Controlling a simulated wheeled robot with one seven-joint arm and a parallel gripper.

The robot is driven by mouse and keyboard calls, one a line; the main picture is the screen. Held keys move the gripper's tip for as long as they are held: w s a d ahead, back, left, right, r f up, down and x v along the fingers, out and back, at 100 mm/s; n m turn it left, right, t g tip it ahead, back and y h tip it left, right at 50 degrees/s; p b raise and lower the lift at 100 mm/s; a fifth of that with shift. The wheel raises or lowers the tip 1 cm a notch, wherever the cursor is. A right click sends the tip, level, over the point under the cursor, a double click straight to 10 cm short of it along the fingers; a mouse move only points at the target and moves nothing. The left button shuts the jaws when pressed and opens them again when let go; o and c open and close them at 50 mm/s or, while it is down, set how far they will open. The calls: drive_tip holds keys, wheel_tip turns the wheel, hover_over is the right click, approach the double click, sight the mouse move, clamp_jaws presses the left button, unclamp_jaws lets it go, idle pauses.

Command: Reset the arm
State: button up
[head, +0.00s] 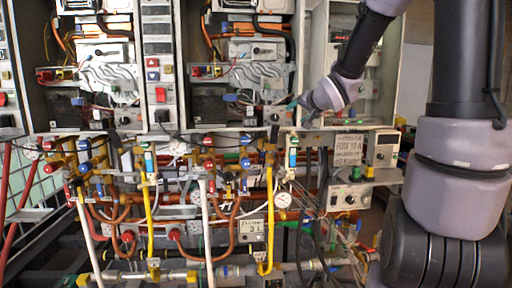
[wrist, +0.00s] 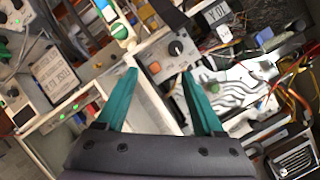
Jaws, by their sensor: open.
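My gripper (wrist: 160,85) shows in the wrist view as two teal fingers spread apart, with nothing between them. In the head view my gripper (head: 292,106) is at the front of the middle heater cabinet, at its lower right corner, small and partly hidden by my wrist. A grey control box with a black knob (wrist: 176,48) lies just beyond the fingertips in the wrist view. I cannot tell whether the fingers touch it. My arm reaches in from the right of the head view, bent at the elbow.
Open heater cabinets (head: 240,75) fill the back. Below them run copper pipes, yellow pipes (head: 270,215), valves and a round gauge (head: 283,200). A labelled box (head: 348,150) and a meter box (head: 349,197) stand close below my forearm. Loose wires (wrist: 300,75) show in the wrist view.

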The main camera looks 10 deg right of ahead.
drive_tip(key=s+r+n+g, duration=0.1)
drive_tip(key=s+g, duration=0.5)
drive_tip(key=s, duration=2.2)
drive_tip(key=shift+s+d+r+n+g, duration=0.15)
drive_tip(key=shift+s+d+n+g, duration=0.25)
drive_tip(key=shift+n, duration=0.2)
drive_tip(key=shift+w+d, duration=0.1)
